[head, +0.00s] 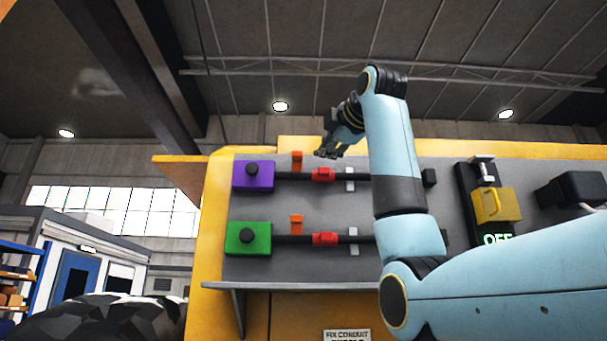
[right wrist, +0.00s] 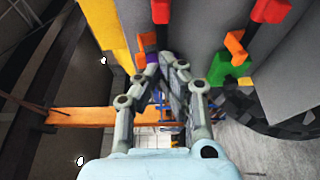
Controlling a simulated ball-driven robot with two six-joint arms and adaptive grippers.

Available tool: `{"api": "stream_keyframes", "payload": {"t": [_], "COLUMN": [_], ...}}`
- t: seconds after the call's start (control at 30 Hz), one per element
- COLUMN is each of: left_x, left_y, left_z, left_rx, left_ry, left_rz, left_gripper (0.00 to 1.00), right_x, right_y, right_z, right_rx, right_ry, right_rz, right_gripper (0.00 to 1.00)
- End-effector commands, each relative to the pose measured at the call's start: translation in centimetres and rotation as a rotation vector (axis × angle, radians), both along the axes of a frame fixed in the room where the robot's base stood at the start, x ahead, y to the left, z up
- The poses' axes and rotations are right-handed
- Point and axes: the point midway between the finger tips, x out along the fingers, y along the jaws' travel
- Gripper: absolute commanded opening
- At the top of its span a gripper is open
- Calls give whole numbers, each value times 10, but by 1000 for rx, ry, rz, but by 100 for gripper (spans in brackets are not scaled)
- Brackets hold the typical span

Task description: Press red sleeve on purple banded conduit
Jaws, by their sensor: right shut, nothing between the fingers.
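The purple box (head: 253,175) sits at the upper left of the grey panel, with a dark conduit (head: 307,176) running right from it. A red sleeve (head: 323,174) is around that conduit, apart from the box. In the right wrist view this sleeve (right wrist: 160,11) is at the top, and a bit of the purple box (right wrist: 153,58) shows past the fingers. My right gripper (head: 326,153) is shut and empty, just above the upper red sleeve in the head view; its fingers also fill the middle of the wrist view (right wrist: 164,66). My left gripper is not in view.
A green box (head: 248,238) with its own conduit and red sleeve (head: 325,239) is below. Orange tabs (head: 297,160) and pale brackets (head: 350,180) stand along the conduits. A yellow switch (head: 493,205) marked OFF is at right. A sign (head: 347,335) reads "FIX CONDUIT", its lower line cut off.

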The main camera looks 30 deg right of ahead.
Motion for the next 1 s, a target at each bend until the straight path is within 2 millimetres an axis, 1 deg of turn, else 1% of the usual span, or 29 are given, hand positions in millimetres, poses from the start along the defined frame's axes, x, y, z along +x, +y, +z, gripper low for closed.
{"api": "stream_keyframes", "payload": {"t": [0.1, 0.3, 0.4, 0.47, 0.53, 0.7, 0.77, 0.9, 1.0], "left_x": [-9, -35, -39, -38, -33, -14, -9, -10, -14], "left_y": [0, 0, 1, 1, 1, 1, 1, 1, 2], "left_z": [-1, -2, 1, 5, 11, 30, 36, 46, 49], "left_rx": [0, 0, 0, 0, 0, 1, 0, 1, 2], "left_ry": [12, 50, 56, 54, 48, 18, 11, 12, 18], "left_rz": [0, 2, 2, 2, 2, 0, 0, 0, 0], "left_gripper": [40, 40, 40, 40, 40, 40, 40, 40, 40], "right_x": [0, 0, 6, 12, 22, 53, 64, 84, 93], "right_y": [0, 0, -1, -3, -5, -12, -14, -18, -20], "right_z": [0, 0, 0, 1, 2, 3, 3, 2, 1], "right_rx": [0, 0, 1, 1, 1, 1, 1, 1, 0], "right_ry": [-1, 0, 3, 3, 5, 5, 5, 4, 2], "right_rz": [0, 0, 0, 0, 0, 0, 0, 0, 0], "right_gripper": [0, 0, 0, 0, 0, 0, 0, 0, 0]}}
